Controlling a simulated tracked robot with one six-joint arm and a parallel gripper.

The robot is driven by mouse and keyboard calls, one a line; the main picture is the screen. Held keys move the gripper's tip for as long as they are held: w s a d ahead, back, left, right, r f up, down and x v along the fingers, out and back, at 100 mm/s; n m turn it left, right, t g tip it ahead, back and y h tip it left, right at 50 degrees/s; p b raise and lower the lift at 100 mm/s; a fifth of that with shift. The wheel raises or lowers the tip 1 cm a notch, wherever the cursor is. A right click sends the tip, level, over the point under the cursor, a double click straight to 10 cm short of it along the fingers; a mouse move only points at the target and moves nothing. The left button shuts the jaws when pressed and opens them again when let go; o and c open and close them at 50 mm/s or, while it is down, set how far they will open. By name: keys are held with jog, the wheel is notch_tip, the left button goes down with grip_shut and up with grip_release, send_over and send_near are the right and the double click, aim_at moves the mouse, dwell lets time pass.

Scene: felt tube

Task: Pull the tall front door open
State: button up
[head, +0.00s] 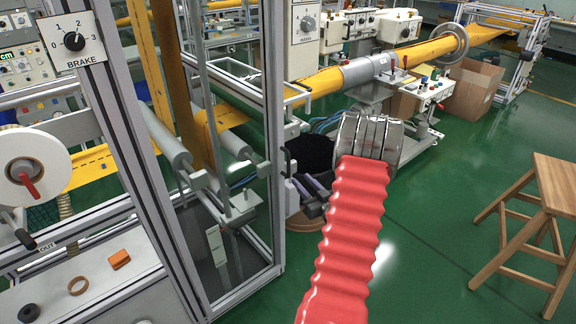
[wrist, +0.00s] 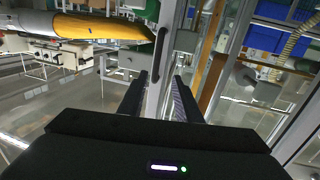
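The tall front door (head: 273,120) is a clear panel in a silver metal frame, standing upright left of centre in the head view. Its frame post also shows in the wrist view (wrist: 168,60). A black bar handle (wrist: 157,55) is on this post. In the head view the handle (head: 287,160) shows at the door's right edge. My gripper (head: 304,190) is just right of and below the handle. In the wrist view my gripper (wrist: 161,77) is open, its two dark fingers apart with nothing between the tips. The handle appears just beyond the fingertips; I cannot tell whether they touch.
A wooden stool (head: 540,220) stands at the right. A machine with a yellow felt tube (head: 430,48) runs across the back, near a cardboard box (head: 472,85).

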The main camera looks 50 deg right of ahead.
aim_at(289, 165)
jog(key=shift+s+d+f, duration=0.1)
jog(key=shift+s+f, duration=0.2)
jog(key=shift+s, duration=0.25)
jog(key=x, duration=1.4)
jog(key=shift+r, duration=0.25)
jog(key=shift+s, duration=0.1)
jog(key=shift+c, duration=0.4)
grip_shut()
jog(key=shift+a, duration=0.2)
